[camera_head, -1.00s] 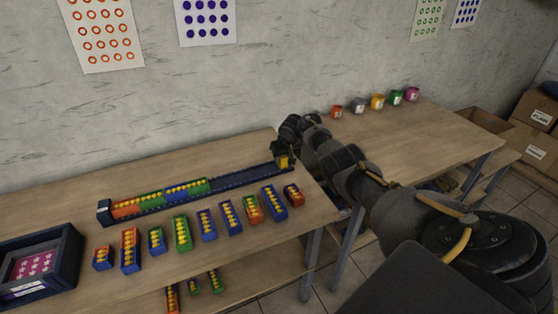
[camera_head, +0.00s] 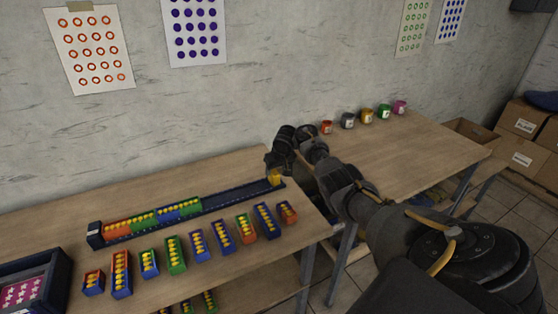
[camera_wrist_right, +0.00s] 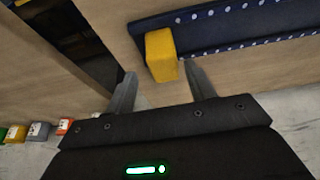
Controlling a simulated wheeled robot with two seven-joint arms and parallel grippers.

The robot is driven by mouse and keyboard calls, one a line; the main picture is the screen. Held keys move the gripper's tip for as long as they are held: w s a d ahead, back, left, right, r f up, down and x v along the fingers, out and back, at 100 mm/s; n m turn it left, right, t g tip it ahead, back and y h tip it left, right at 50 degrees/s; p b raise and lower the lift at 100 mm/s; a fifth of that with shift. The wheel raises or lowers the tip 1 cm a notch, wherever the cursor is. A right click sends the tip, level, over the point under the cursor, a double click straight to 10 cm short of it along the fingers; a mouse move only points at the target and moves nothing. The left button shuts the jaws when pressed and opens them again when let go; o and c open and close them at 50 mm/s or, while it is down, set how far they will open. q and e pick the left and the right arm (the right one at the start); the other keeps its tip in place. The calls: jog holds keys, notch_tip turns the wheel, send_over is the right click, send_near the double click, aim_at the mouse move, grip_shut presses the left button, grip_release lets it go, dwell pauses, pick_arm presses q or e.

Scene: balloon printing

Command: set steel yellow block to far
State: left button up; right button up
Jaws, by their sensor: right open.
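The yellow block (camera_head: 276,178) sits at the right end of a long dark blue rail (camera_head: 232,196) on the table. In the right wrist view the yellow block (camera_wrist_right: 161,55) stands at the end of the dotted rail (camera_wrist_right: 230,22). My right gripper (camera_wrist_right: 158,82) is open, with its fingertips on either side of the block's near end; whether they touch it I cannot tell. In the head view my right gripper (camera_head: 275,163) is just behind the block, partly hidden by its own wrist. My left gripper is not in view.
Red, green and blue blocks with yellow balls (camera_head: 150,219) fill the rail's left part. A row of similar blocks (camera_head: 199,246) lies in front. A dark tray (camera_head: 60,275) is at left. Several small paint pots (camera_head: 366,117) stand on the second table (camera_head: 400,150). The rail's middle is bare.

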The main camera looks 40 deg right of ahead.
jog(key=p+v, duration=0.1)
jog(key=v, duration=0.6)
jog(key=shift+r+p, duration=0.15)
jog(key=shift+p, duration=0.15)
jog(key=shift+s, duration=0.15)
